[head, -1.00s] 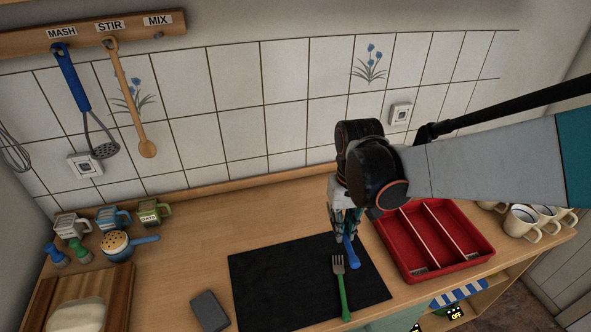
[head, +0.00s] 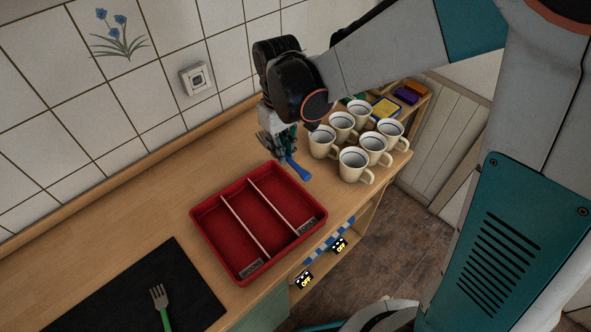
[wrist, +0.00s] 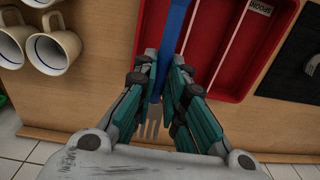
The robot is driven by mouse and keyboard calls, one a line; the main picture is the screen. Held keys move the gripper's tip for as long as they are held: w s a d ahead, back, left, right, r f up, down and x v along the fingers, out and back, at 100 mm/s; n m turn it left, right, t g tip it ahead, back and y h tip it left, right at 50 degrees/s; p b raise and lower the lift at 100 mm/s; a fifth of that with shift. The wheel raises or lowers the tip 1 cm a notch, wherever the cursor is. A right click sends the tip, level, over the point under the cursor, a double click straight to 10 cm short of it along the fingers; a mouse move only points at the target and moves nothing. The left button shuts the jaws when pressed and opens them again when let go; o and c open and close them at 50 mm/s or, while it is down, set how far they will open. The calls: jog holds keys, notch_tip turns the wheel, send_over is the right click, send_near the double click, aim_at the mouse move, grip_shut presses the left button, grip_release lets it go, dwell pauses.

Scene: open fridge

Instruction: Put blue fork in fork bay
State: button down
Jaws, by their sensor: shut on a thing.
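The blue fork (head: 297,169) is held in my shut gripper (head: 284,150), above the counter at the tray's far right corner. In the wrist view the fork (wrist: 176,28) lies between the fingers (wrist: 165,78), with its blue handle over the tray's edge and its grey tines toward the palm. The red cutlery tray (head: 203,245) has three long bays split by two pale dividers. The bay nearest the mat has a spoon label (wrist: 261,7). The label on the bay at the right (head: 307,227) is too small to read surely. The bays look empty.
A green-handled fork (head: 161,302) lies on a black mat (head: 195,292) left of the tray. Several white mugs (head: 355,163) stand close right of my gripper. The tiled wall (head: 60,150) runs behind. Open shelves (head: 365,218) lie below the counter edge.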

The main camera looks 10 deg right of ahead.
aim_at(286, 199)
notch_tip(286, 199, down, 20)
jog(key=b, duration=1.3)
jog(key=shift+d, duration=0.1)
jog(key=shift+f+b, duration=0.15)
jog(key=shift+b, duration=0.25)
jog(key=c, duration=1.6)
grip_release()
jog(key=shift+c, duration=0.2)
notch_tip(286, 199, up, 12)
jog(key=p, duration=0.4)
jog(key=shift+r, duration=0.2)
